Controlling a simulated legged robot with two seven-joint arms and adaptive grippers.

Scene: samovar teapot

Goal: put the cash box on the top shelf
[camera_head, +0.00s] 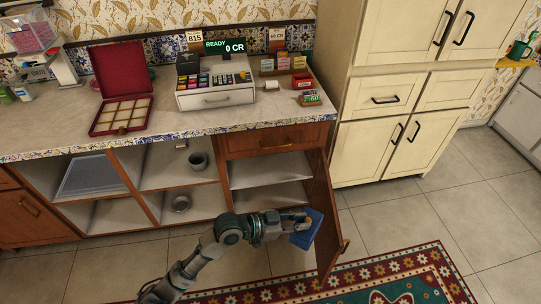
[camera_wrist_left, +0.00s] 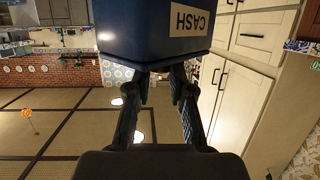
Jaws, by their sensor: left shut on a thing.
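The blue cash box (camera_head: 309,231) is at the tip of my left gripper (camera_head: 294,223), in front of the open cabinet by its swung-out door. In the left wrist view, the cash box (camera_wrist_left: 135,32) with its white CASH label fills the top. My left gripper (camera_wrist_left: 160,88) is shut on it; the exact contact is hard to see. The top shelf (camera_head: 262,173) of the open cabinet looks bare. A lower shelf (camera_head: 270,197) below it also looks bare. My right gripper is not in view.
The open wooden door (camera_head: 325,215) stands out into the room, right beside the cash box. A cash register (camera_head: 215,85) stands on the counter. A patterned rug (camera_head: 425,265) lies on the floor.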

